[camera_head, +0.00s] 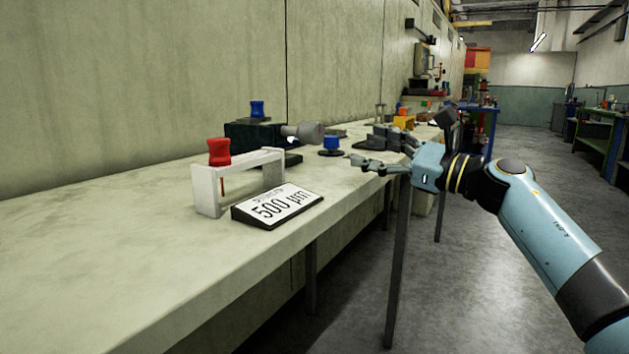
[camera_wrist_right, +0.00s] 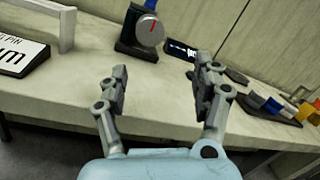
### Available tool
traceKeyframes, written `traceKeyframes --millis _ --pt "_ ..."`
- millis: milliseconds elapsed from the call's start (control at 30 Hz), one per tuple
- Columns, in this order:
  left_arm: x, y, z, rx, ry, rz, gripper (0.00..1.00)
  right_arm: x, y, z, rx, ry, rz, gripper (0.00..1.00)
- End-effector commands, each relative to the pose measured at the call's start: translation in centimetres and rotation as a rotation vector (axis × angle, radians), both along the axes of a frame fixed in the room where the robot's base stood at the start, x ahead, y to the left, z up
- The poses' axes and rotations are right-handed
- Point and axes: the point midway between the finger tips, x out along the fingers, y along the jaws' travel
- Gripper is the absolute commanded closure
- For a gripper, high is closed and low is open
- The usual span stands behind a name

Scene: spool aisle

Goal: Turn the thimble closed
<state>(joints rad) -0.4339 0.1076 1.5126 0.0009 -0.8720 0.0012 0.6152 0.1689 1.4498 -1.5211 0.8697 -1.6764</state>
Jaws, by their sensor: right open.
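The thimble (camera_head: 303,132) is a grey cylinder sticking out of the right side of a dark block (camera_head: 262,138) on the bench. In the right wrist view the thimble (camera_wrist_right: 147,29) shows its round end with a red line, beyond the fingers and slightly left of centre. My right gripper (camera_head: 366,150) is open and empty over the bench's front edge, to the right of the thimble and apart from it. Its two spread fingers also show in the wrist view (camera_wrist_right: 162,67). My left gripper is not in view.
A white stand (camera_head: 207,192) holds a red-handled pin (camera_head: 219,152), behind a "500 µm" sign (camera_head: 277,207). A blue knob on a dark round base (camera_head: 331,142) stands right of the thimble. Several small items lie farther along the bench. The near bench (camera_head: 120,255) is clear.

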Motion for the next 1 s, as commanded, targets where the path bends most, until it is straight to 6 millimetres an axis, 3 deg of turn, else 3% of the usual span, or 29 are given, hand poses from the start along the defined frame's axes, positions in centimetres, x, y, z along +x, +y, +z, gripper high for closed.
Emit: traceKeyframes --millis 33,100,233,700,1000 --pt "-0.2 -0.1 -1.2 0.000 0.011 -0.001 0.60 0.2 0.6 -0.2 -0.138 -0.109 0.020 0.33" --pt "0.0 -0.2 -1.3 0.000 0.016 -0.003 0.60 0.2 1.1 0.9 -0.293 -0.230 0.037 0.33" --pt "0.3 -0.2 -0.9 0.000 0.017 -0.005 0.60 0.4 1.7 1.9 -0.432 -0.336 0.052 0.33" --pt "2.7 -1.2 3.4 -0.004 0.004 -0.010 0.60 5.1 8.3 2.0 -0.441 -0.346 0.054 0.33" --pt "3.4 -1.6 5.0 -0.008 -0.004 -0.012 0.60 6.5 10.1 2.1 -0.443 -0.344 0.053 0.33"
